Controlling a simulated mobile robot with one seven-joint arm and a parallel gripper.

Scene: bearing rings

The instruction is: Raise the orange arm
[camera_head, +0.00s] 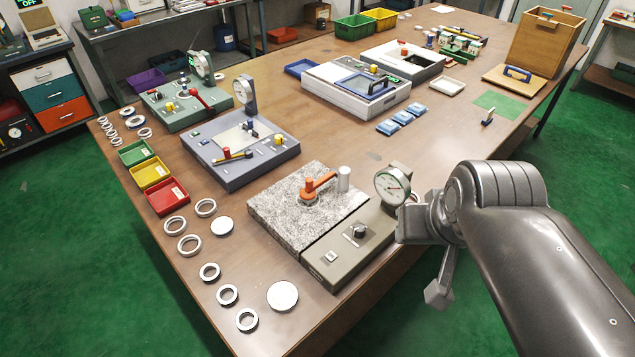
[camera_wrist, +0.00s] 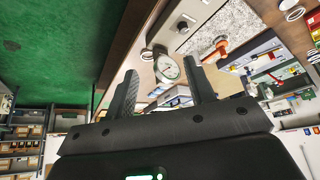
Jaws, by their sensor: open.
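The orange arm (camera_head: 321,182) lies low across a speckled granite plate (camera_head: 275,206), reaching from an orange hub toward a grey metal cylinder (camera_head: 344,179). It also shows in the wrist view (camera_wrist: 213,50). A dial gauge (camera_head: 392,183) stands on the grey base (camera_head: 345,250) beside the plate; it shows between and beyond my fingers in the wrist view (camera_wrist: 166,69). My gripper (camera_head: 436,293) hangs to the right of the gauge, past the table's edge, apart from the orange arm. In the wrist view its fingers (camera_wrist: 160,92) are spread and nothing is between them.
Several bearing rings (camera_head: 189,245) and a round metal disc (camera_head: 282,296) lie left of and in front of the plate. Green, yellow and red bins (camera_head: 167,197) line the left edge. A blue-grey fixture (camera_head: 240,150) stands behind the plate. Bare table (camera_head: 370,150) lies behind the gauge.

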